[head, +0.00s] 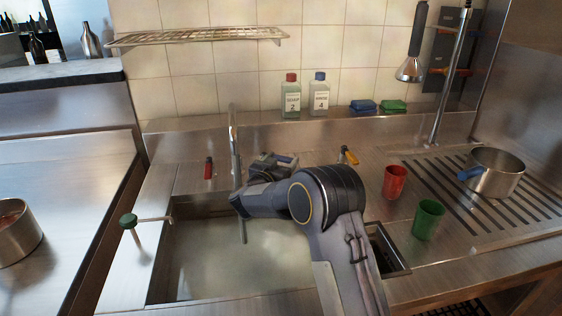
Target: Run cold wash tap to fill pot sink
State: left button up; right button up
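The sink basin (166,262) is set in the steel counter, and its floor looks pale and cloudy. A slim metal tap (234,145) rises at its back edge. A thin vertical streak hangs below the tap over the basin; I cannot tell if it is water or a pipe. A red-handled knob (208,168) stands left of the tap, and a yellow-handled one (348,155) stands to the right. My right gripper (272,162) is behind the basin, just right of the tap, partly hidden by my arm. Its fingers are unclear, and no cold knob shows clearly. My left gripper is out of view.
A green-handled lever (128,221) stands at the basin's left edge. A red cup (395,182), a green cup (428,219) and a steel pot (494,173) with a blue handle stand to the right. Two bottles (291,97) (319,95) stand on the back ledge. A sprayer (411,68) hangs above.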

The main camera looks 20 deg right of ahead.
aim_at(282, 160)
jog(key=c, duration=0.8)
jog(key=m+g+p, duration=0.1)
jog(key=a+m+g+h+p, duration=0.1)
jog(key=g+h+p, duration=0.1)
jog(key=shift+s+a+r+m+g+p, duration=0.2)
jog(key=shift+a+r+m+g+p, duration=0.1)
jog(key=shift+a+m, duration=0.1)
jog(key=shift+c, duration=0.2)
jog(key=shift+s+a+f+m+g+h+p, duration=0.15)
jog(key=shift+a+m+g+h, duration=0.15)
jog(key=shift+m+g, duration=0.35)
jog(key=shift+a+m+g+h+p, duration=0.15)
jog(key=shift+m+g+h, duration=0.25)
jog(key=shift+g, duration=0.4)
jog(key=shift+s+a+f+m+g+h+p, duration=0.1)
jog(key=shift+a+m+g+h, duration=0.15)
jog(key=shift+m+g+h, duration=0.35)
jog(key=o, duration=1.1)
jog(key=shift+n+y, duration=0.25)
jog(key=shift+y, duration=0.05)
